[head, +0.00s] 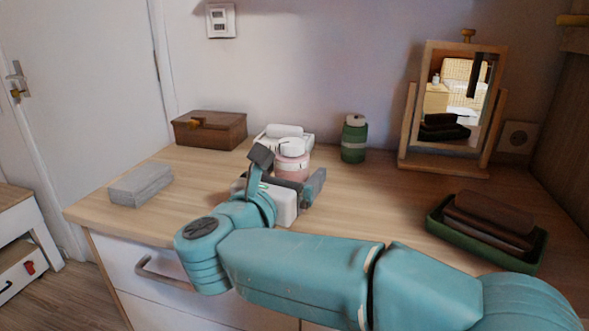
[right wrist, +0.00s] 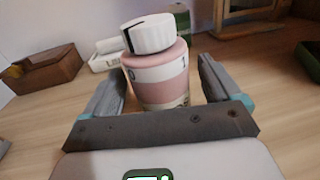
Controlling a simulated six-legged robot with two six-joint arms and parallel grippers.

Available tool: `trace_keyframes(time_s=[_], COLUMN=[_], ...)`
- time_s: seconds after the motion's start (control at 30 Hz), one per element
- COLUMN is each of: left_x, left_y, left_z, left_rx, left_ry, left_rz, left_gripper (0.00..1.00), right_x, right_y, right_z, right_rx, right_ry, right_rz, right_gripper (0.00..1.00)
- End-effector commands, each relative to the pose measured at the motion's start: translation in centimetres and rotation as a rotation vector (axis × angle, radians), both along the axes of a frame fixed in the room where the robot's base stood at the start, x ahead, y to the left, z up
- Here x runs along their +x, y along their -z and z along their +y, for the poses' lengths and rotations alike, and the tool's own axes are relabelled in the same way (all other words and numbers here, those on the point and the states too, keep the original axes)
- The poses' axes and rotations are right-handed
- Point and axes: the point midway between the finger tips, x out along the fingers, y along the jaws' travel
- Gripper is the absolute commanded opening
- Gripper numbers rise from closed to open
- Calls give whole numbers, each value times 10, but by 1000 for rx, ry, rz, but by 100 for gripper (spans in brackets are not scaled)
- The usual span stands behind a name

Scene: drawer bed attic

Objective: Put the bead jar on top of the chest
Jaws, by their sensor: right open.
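The bead jar appears to be the pink jar with a white lid (head: 291,152), upright on the wooden top of the drawer unit (head: 370,205). In the right wrist view the jar (right wrist: 160,75) stands between my fingers. My right gripper (head: 290,170) is open, with one finger on each side of the jar; gaps show on both sides. The palm hides part of the jar's base. A small brown wooden box with a clasp (head: 210,130), which looks like a chest, sits at the back left, its lid closed and bare. My left gripper is not in view.
A white box (head: 270,133) stands just behind the jar. A green jar (head: 354,140) and a mirror (head: 455,100) are to the right. A grey block (head: 140,185) lies front left. A green tray with dark blocks (head: 436,227) is at the right.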

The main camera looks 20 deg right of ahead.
Motion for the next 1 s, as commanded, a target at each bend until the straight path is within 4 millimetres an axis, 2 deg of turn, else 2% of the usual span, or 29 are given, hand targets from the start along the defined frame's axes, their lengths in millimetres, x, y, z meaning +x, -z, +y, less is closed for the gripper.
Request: trace_keyframes(time_s=[0.2,0.4,0.6,1.0], left_x=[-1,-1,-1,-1], left_y=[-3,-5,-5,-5], left_z=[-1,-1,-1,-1], left_rx=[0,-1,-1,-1], left_ry=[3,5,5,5], left_rz=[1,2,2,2], left_gripper=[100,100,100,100], right_x=[-39,-66,-76,-76], right_y=[-1,0,0,0], right_z=[38,62,70,71], right_rx=[-1,-1,0,-1], right_ry=[-6,-4,-1,-1], right_rz=[0,1,0,1], right_gripper=[91,91,91,91])
